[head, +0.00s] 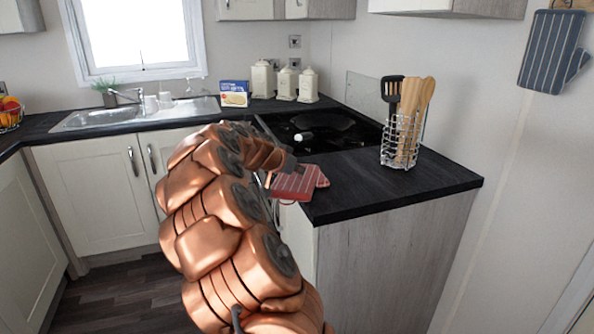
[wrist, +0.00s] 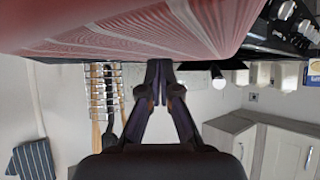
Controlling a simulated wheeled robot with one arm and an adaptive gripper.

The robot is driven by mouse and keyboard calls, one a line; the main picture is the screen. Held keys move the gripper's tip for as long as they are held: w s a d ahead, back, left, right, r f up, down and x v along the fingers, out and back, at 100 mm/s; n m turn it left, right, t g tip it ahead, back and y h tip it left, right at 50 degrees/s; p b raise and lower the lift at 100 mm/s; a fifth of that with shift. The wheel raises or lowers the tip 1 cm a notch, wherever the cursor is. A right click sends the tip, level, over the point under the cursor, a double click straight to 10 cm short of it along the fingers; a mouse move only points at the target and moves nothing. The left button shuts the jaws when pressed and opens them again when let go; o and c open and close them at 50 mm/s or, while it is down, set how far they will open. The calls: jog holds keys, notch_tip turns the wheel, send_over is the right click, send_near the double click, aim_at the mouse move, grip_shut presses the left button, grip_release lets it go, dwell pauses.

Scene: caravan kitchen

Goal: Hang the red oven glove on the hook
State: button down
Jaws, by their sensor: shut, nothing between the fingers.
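The red oven glove (head: 300,184), with pale stripes, lies on the black worktop near its left edge, below the hob. It fills the upper part of the wrist view (wrist: 110,32), very close to the camera. My gripper (wrist: 159,68) is shut, with its fingertips together right at the glove's edge and nothing held; I cannot tell whether they touch it. In the head view my arm largely hides the gripper. A wooden piece (head: 574,4) shows at the top right above a hanging blue striped glove; no free hook can be made out.
A wire utensil holder (head: 399,140) stands right of the red glove. The blue striped glove (head: 550,50) hangs on the right wall. The black hob (head: 325,127), canisters (head: 285,83) and a blue box (head: 235,94) are behind. The worktop's front right is clear.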

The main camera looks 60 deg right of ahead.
aim_at(283, 186)
jog(key=shift+s+f, duration=0.25)
jog(key=shift+f, duration=0.5)
jog(key=shift+w+r, duration=0.15)
jog(key=shift+r, duration=0.5)
jog(key=shift+b, duration=0.3)
jog(key=shift+r, duration=0.1)
jog(key=shift+a+r+b, duration=0.1)
jog(key=shift+b, duration=0.4)
jog(key=a, duration=0.3)
jog(key=w+a, duration=0.1)
jog(key=a, duration=0.3)
jog(key=w+a, duration=0.1)
jog(key=a, duration=0.2)
jog(key=shift+a+r+b, duration=0.25)
jog(key=shift+r+b, duration=0.05)
jog(key=shift+b, duration=0.1)
jog(key=shift+a, duration=0.6)
